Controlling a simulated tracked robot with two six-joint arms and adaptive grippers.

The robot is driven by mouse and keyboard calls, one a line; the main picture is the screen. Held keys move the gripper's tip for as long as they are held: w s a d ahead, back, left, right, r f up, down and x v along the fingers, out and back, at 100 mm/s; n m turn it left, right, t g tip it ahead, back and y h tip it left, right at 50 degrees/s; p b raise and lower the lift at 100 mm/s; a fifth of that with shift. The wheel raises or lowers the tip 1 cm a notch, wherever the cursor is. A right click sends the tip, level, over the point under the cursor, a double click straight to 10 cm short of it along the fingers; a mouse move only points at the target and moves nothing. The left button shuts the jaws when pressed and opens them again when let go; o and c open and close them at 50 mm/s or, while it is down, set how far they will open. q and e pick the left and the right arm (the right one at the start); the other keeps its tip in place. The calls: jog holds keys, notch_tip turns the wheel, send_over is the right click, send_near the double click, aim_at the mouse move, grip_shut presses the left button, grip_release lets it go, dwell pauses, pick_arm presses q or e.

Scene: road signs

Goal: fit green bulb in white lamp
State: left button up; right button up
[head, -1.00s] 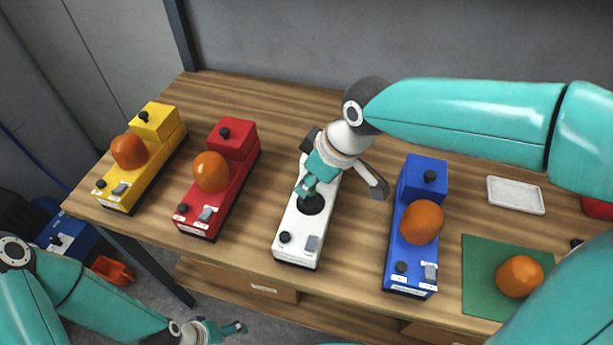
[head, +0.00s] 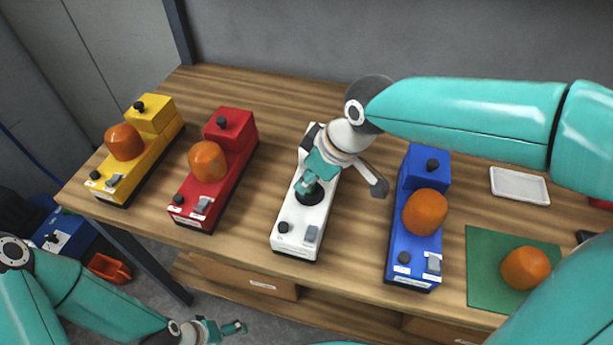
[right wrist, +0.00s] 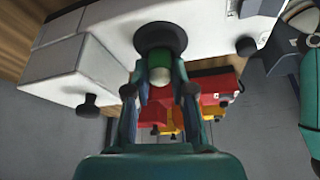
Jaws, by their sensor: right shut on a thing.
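The white lamp (head: 290,239) stands mid-table, with a round black socket (head: 318,194) in its top and no orange dome on it. My right gripper (head: 305,188) is over this socket, shut on the green bulb (right wrist: 160,62). The bulb is hidden in the head view. In the right wrist view the bulb is between the fingers, its end right at the black socket (right wrist: 160,38); I cannot tell how deep it sits. My left gripper (head: 228,329) is low at the bottom left, away from the table; its jaws are too small to judge.
Yellow (head: 123,182), red (head: 190,213) and blue (head: 411,268) lamps with orange domes flank the white one. An orange dome (head: 525,268) lies on a green mat (head: 483,288) at right. A white tray (head: 519,186) is behind it.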

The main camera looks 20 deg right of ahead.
jog(key=shift+s+f, duration=0.4)
jog(key=shift+f, duration=0.35)
jog(key=o, duration=0.7)
jog(key=shift+o, duration=1)
jog(key=shift+w+f+g, duration=0.1)
jog(key=shift+w+g, duration=0.1)
jog(key=shift+g, duration=0.1)
jog(key=shift+d, duration=0.1)
jog(key=shift+r, duration=0.2)
jog(key=v, duration=1.2)
